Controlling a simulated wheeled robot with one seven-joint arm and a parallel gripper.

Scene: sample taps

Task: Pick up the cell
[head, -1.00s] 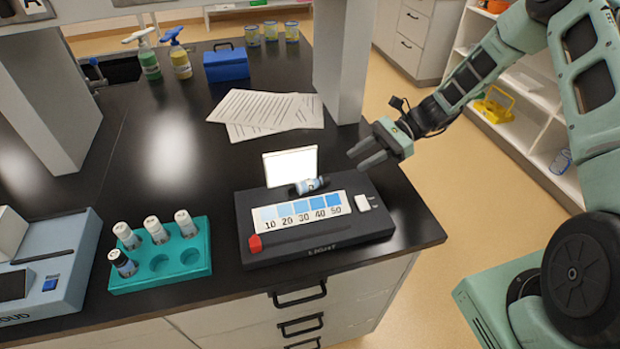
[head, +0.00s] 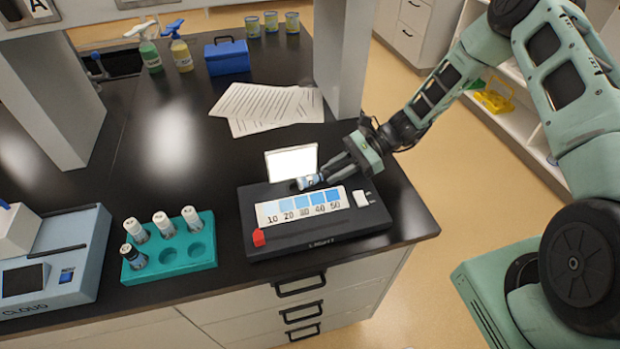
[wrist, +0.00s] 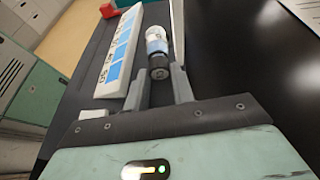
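The cell (head: 307,182), a small clear and blue-labelled vial with a black cap, lies on its side on the dark comparator (head: 335,233), between the white upright panel (head: 291,163) and the blue colour scale (head: 303,206). My gripper (head: 328,177) has come in from the right, low over the comparator, with its fingertips at the cell's capped end. In the wrist view the cell (wrist: 157,42) lies ahead with its cap towards me, and the fingers of my gripper (wrist: 159,78) stand apart on either side of the cap, with gaps visible. The fingertips partly hide the cell in the head view.
A teal rack (head: 176,262) with several vials stands left of the comparator, beside a grey instrument (head: 75,262). Papers (head: 265,104) lie behind. A grey post (head: 346,65) rises behind the comparator, near my arm. The red piece (head: 259,237) is at the front left.

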